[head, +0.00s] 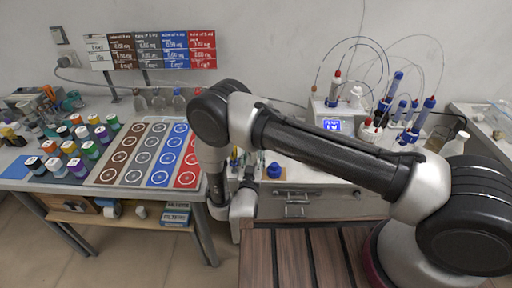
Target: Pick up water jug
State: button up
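A white bottle (456,145) stands at the right, behind my arm's base; it is the only jug-like thing I can make out, and I cannot tell for sure that it is the water jug. My arm reaches left across the view and bends down at the elbow. My gripper (247,176) seems to be the small dark part beyond the wrist, in front of the middle bench. Its fingers are too small and too covered to show whether they are open or shut. It is far to the left of the white bottle.
A titrator (336,117) with tubes and blue-capped bottles stands on the middle bench. A blue-capped jar (274,171) sits near the bench's front. The left table holds coloured vials (68,147) and circle-marked mats (125,154). Brown slats (300,258) lie below my arm.

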jog(key=w, duration=0.3)
jog(key=shift+w+d, duration=0.15)
jog(key=shift+w, duration=0.15)
grip_shut()
